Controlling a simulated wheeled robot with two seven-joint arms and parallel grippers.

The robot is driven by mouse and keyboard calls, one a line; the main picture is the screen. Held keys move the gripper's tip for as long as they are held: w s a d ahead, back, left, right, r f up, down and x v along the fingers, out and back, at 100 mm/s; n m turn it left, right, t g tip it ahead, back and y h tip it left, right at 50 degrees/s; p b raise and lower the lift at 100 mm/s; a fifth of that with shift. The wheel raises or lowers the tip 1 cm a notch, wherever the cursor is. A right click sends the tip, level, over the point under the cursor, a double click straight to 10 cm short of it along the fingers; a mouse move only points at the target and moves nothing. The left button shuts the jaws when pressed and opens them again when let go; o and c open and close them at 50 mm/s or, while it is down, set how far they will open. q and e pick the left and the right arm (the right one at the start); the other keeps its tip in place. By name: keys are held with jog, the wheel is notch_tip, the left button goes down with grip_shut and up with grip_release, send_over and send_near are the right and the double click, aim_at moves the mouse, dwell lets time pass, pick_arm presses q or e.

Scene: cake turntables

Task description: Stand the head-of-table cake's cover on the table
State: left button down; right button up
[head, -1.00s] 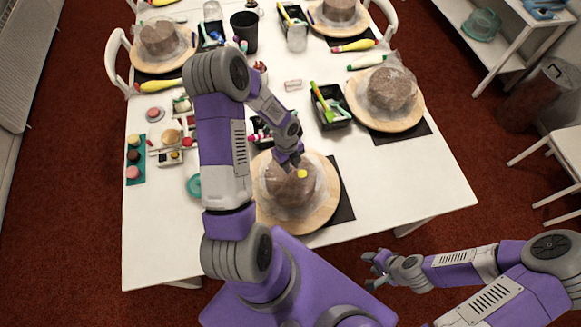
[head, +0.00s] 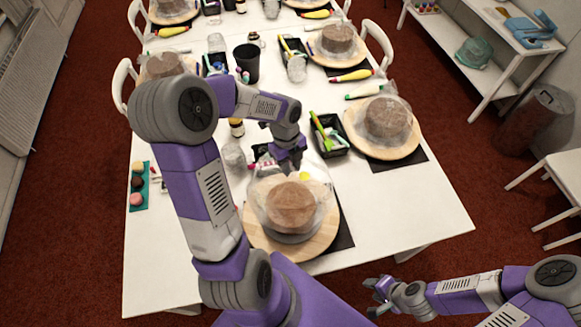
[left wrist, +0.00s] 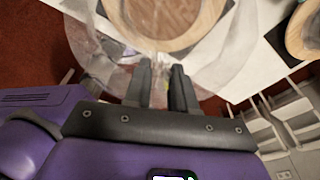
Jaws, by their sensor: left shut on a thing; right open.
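The head-of-table cake (head: 290,207) is a brown round on a wooden turntable (head: 262,243) at the table's near end. Its clear cover (head: 322,182) looks raised above the cake and is hard to make out; its lower edge's exact height cannot be told. My left gripper (head: 290,162) is shut on the cover's top, on the cake's far side. In the left wrist view the clear cover (left wrist: 110,75) spreads around the fingers (left wrist: 162,85), with the cake (left wrist: 165,15) and turntable beyond. My right gripper (head: 378,290) is open and empty, off the table's near right.
Another covered cake (head: 388,117) stands on its turntable to the right. A black tray of tools (head: 328,136) lies between them. A dark cup (head: 246,60) and a bottle (head: 237,127) stand further in. The white table (head: 425,195) is bare at the near right corner.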

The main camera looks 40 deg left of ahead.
pick_arm(q)
notch_tip(320, 180, up, 10)
jog(key=shift+f, duration=0.15)
dwell(0.6)
jog(key=shift+b, duration=0.3)
